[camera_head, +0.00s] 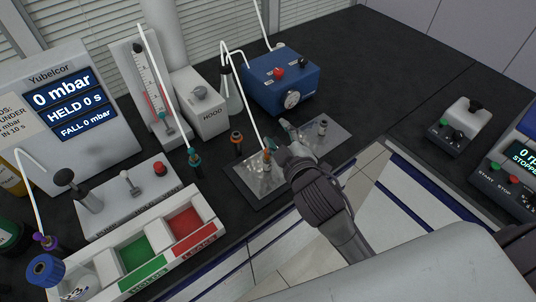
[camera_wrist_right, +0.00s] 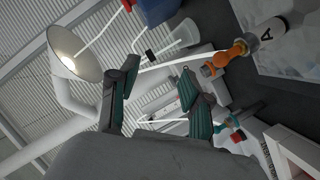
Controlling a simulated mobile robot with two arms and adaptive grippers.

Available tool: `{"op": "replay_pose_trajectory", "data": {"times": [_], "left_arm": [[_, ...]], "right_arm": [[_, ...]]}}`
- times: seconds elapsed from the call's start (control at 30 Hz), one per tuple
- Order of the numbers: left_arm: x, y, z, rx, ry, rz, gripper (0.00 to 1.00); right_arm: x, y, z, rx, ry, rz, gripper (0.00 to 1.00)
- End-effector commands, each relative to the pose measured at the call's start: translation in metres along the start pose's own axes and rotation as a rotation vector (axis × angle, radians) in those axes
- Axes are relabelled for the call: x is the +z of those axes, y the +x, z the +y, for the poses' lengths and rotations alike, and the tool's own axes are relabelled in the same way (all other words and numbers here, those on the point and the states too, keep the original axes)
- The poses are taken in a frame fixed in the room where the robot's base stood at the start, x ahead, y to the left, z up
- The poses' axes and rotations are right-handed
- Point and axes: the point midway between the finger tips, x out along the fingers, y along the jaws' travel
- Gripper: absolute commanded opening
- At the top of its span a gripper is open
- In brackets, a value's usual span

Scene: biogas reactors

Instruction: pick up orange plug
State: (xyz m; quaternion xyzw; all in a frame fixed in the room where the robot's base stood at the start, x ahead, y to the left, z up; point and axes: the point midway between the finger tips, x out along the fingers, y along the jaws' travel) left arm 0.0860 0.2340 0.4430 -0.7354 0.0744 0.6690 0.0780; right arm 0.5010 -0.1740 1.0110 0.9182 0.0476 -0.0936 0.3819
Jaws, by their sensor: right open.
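An orange-topped vial (camera_head: 267,157) stands on that plate, beside my right gripper (camera_head: 279,147). In the right wrist view, a white vial marked A (camera_wrist_right: 268,33) has an orange top (camera_wrist_right: 236,51); another orange piece (camera_wrist_right: 209,69) shows near it, perhaps the plug. My right gripper (camera_wrist_right: 160,90) is open, with nothing seen between its fingers; the orange pieces lie right of them. My left gripper is not in view.
A blue box with a gauge (camera_head: 283,82) and a white box marked HOOD (camera_head: 200,105) stand behind. Tubes hang over the plug area, one ending in a teal fitting (camera_head: 194,157). A tray with green and red compartments (camera_head: 115,262) lies at the front left.

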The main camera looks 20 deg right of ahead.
Motion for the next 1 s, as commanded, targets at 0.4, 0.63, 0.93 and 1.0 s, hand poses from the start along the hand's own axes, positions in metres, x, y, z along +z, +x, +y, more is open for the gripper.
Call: {"op": "replay_pose_trajectory", "data": {"times": [0.4,0.63,0.93,1.0], "left_arm": [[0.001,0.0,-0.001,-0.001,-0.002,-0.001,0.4],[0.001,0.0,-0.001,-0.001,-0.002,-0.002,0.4],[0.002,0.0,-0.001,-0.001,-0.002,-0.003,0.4],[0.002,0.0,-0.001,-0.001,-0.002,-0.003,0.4]], "right_arm": [[-0.276,-0.056,0.012,0.646,-1.097,1.163,0.48],[-0.266,-0.087,-0.079,0.837,-1.867,1.824,0.48],[-0.12,-0.017,-0.049,-0.193,1.794,-1.705,0.48],[-0.097,-0.006,-0.02,-0.036,1.694,-1.626,0.48]]}}
